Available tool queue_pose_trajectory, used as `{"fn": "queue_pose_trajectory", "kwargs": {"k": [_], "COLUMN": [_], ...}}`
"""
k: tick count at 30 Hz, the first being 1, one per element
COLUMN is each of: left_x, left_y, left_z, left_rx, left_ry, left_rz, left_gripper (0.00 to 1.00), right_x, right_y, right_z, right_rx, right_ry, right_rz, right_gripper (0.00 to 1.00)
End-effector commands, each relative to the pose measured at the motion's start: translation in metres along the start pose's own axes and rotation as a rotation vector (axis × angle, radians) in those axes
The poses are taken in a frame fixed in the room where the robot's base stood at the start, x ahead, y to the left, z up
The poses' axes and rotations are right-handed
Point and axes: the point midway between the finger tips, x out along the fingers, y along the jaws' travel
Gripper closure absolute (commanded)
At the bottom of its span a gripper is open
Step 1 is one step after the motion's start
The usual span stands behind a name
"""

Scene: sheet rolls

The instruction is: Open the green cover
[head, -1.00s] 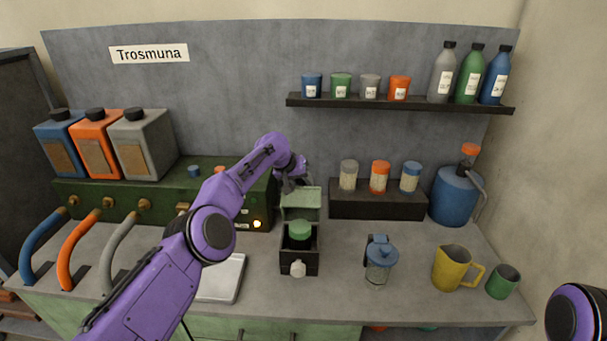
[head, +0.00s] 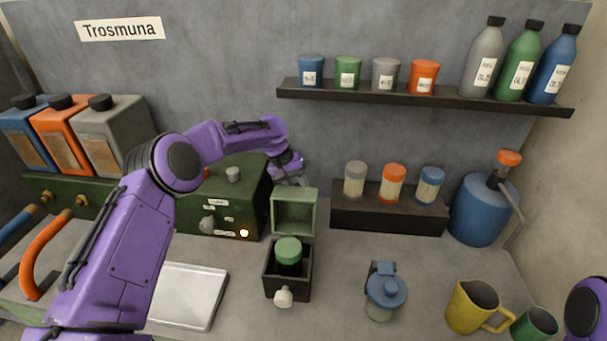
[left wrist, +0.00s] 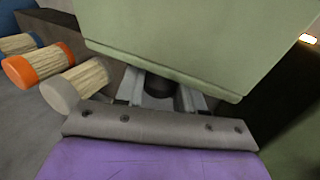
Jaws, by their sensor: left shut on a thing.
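The green cover (head: 294,228) stands swung up at the back of a small black box (head: 304,285), its hollow inside facing me. The box is open at the top and holds a dark jar with a green lid (head: 288,250); a white knob (head: 284,297) is on its front. My left gripper (head: 289,172) is behind the cover's top edge, shut on the cover, its fingertips mostly hidden. In the left wrist view the cover (left wrist: 190,40) fills the upper middle in front of the fingers (left wrist: 165,92). Only part of my right arm shows at the right edge.
A green machine (head: 240,190) with a lit lamp stands left of the box, with a pale tray (head: 187,295) before it. A blue-lidded jar (head: 384,292) and yellow jug (head: 475,305) stand front right.

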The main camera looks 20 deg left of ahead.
Motion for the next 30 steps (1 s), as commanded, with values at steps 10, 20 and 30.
{"fn": "queue_pose_trajectory", "kwargs": {"k": [10, 20, 30], "left_x": [-0.0059, -0.0043, -0.0099], "left_y": [0.0026, 0.0026, 0.0007], "left_z": [0.0008, 0.0013, 0.0023], "left_rx": [-0.008, -0.006, -0.005], "left_ry": [0.000, -0.003, -0.008], "left_rz": [0.011, 0.009, 0.006], "left_gripper": [1.00, 0.41, 0.41], "right_x": [-0.0045, -0.0043, 0.0003], "right_y": [0.0006, 0.0005, 0.0001], "right_z": [-0.0014, -0.0015, 0.0003], "right_rx": [0.000, 0.000, 0.000], "right_ry": [-0.001, -0.001, 0.000], "right_rz": [0.000, 0.000, 0.000], "right_gripper": [0.57, 0.57, 0.57]}}
